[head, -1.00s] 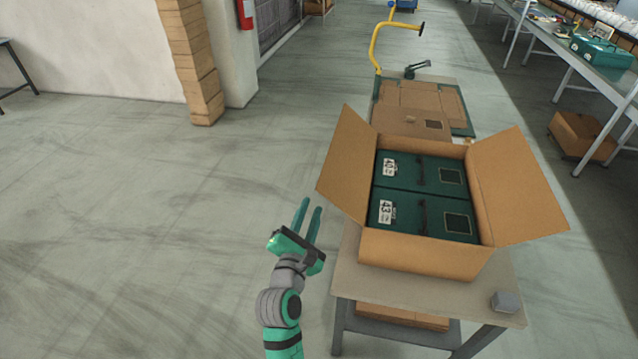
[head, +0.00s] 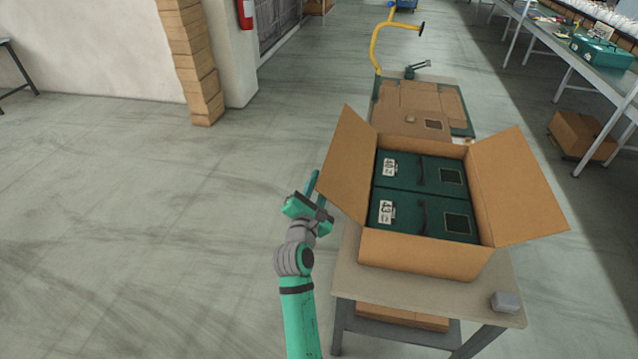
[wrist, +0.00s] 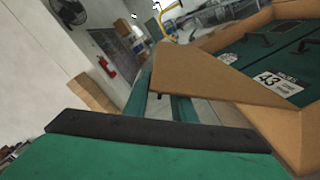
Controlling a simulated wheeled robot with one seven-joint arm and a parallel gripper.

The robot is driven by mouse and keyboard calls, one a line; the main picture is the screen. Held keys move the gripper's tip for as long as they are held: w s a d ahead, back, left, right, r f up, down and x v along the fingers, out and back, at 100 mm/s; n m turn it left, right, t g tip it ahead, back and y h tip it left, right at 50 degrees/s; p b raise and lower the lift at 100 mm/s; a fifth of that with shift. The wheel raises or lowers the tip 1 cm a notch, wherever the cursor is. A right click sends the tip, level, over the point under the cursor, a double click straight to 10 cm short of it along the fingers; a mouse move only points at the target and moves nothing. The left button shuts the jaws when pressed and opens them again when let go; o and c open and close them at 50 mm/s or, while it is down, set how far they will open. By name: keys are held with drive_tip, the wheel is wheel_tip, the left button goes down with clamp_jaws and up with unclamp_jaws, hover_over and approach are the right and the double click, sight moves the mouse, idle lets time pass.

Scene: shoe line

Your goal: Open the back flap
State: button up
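An open brown carton (head: 425,255) stands on a grey table and holds two dark green shoe boxes (head: 405,170). Its left flap (head: 345,165) and right flap (head: 515,185) spread outward. At the back edge, a brown panel (head: 395,122) with a dark square lies beyond the carton; I cannot tell whether it is the back flap. My gripper (head: 318,188) is to the left of the left flap, close to its outer edge. In the wrist view, the fingers (wrist: 160,100) are apart with nothing seen between them, and the left flap (wrist: 215,80) rises just beside them.
The table (head: 345,275) has a small grey block (head: 505,301) at its front right corner. Behind the carton is a green mat (head: 462,120) with cardboard and a yellow bent pipe (head: 375,45). The floor to the left is clear.

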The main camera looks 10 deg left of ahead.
clamp_jaws()
idle(1.4)
